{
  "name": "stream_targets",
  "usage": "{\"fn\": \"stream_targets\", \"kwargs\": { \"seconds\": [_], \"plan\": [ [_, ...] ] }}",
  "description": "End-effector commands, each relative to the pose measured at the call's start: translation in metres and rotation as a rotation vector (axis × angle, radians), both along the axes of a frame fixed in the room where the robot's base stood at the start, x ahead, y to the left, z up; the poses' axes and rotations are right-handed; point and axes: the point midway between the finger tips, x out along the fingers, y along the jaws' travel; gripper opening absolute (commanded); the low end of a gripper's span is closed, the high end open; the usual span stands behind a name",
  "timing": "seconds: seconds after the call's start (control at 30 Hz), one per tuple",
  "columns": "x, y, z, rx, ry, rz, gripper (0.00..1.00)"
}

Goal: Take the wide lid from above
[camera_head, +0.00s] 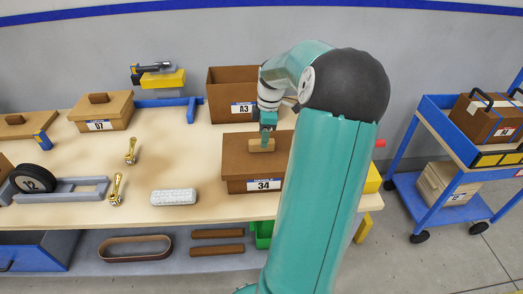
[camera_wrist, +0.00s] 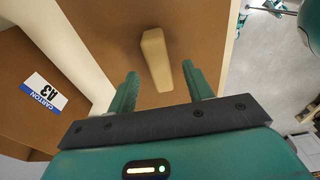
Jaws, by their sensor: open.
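The wide lid (camera_head: 237,160) is a flat brown panel on the box labelled 34, with a pale tan bar handle (camera_head: 261,146) on top. My gripper (camera_head: 268,133) points down over this handle. In the wrist view the lid (camera_wrist: 105,22) fills the upper middle, and the handle (camera_wrist: 154,45) stands between and beyond the two green fingertips. My gripper (camera_wrist: 160,71) is open, with one finger on each side of the handle's line and visible gaps. I cannot tell the exact height left above the lid. My arm hides the lid's right part in the head view.
An open carton A3 (camera_head: 231,92) stands close behind the lid and shows at left in the wrist view. Lidded box 07 (camera_head: 101,110), a white ribbed block (camera_head: 173,197) and brass-coloured parts (camera_head: 116,190) lie leftward. A blue cart (camera_head: 450,140) stands right.

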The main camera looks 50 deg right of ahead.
Motion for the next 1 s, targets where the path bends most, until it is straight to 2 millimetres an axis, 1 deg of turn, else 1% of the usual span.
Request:
{"fn": "stream_targets", "kwargs": {
  "seconds": [0.03, 0.1, 0.2, 0.27, 0.87, 0.9, 0.97, 1.0],
  "plan": [
    [0.001, 0.002, -0.009, 0.006, 0.001, 0.001, 0.51],
    [0.004, 0.003, -0.020, 0.006, 0.001, 0.002, 0.51],
    [0.005, 0.004, -0.033, 0.004, 0.002, 0.000, 0.51],
    [0.005, 0.004, -0.037, 0.003, 0.001, 0.000, 0.51],
    [0.006, 0.004, -0.042, 0.001, 0.001, 0.000, 0.51],
    [0.006, 0.004, -0.042, 0.001, 0.001, 0.000, 0.47],
    [0.006, 0.004, -0.042, 0.001, 0.001, 0.000, 0.35],
    [0.006, 0.004, -0.042, 0.001, 0.001, 0.000, 0.27]
  ]
}}
